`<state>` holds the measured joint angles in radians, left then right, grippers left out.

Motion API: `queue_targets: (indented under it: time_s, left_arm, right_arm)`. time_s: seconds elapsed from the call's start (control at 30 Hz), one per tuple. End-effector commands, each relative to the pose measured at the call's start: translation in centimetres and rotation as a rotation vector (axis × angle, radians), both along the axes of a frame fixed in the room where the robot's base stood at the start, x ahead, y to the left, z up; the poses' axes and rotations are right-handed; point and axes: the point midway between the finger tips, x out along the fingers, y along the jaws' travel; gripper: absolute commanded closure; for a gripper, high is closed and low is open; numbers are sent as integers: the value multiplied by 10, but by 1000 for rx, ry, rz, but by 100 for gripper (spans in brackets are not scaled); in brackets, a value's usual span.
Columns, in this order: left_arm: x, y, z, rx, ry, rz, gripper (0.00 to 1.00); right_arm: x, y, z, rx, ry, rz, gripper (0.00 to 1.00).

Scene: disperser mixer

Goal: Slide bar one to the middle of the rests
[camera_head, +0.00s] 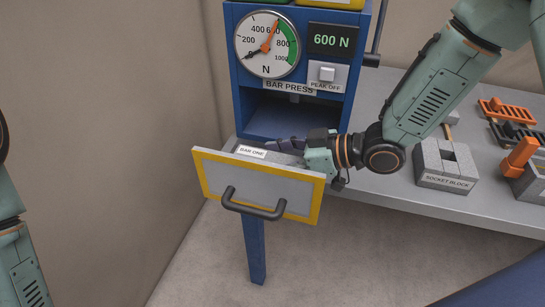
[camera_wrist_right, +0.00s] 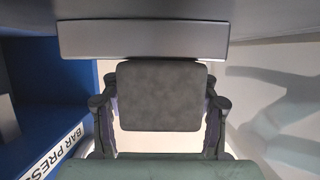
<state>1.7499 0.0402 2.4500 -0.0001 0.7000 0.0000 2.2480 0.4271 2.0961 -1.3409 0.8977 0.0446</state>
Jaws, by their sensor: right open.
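Bar one (camera_head: 281,157) is a grey bar lying in the pulled-out drawer of the bar press, behind the drawer front. A white "BAR ONE" label (camera_head: 252,151) shows at its left. My right gripper (camera_head: 290,145) reaches in from the right, low at the drawer's right end, with dark fingers pointing left and open. In the right wrist view a dark grey textured block (camera_wrist_right: 160,95), seemingly the bar's end, shows between the two spread fingers. The rests are hidden. Only part of my left arm shows at the left edge; its gripper is out of view.
The drawer front (camera_head: 260,185) has a yellow border and a dark handle (camera_head: 253,205). The blue press (camera_head: 240,95) stands behind, with a dial (camera_head: 267,45) and a "600 N" display (camera_head: 332,40). A socket block (camera_head: 445,164) and orange parts (camera_head: 521,152) stand on the bench right.

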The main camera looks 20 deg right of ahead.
Motion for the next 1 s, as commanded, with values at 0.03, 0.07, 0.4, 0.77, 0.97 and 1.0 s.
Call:
queue_targets:
  time_s: [0.03,0.07,0.4,0.77,0.97,1.0]
  left_arm:
    - [0,0,0,0,0,0,60]
    - [0,0,0,0,0,0,60]
    - [0,0,0,0,0,0,60]
    - [0,0,0,0,0,0,60]
    - [0,0,0,0,0,0,60]
    - [0,0,0,0,0,0,60]
  right_arm:
    - [0,0,0,0,0,0,40]
    - [0,0,0,0,0,0,40]
    - [0,0,0,0,0,0,66]
    - [0,0,1,0,-1,0,96]
    - [0,0,1,0,-1,0,100]
    - [0,0,1,0,-1,0,64]
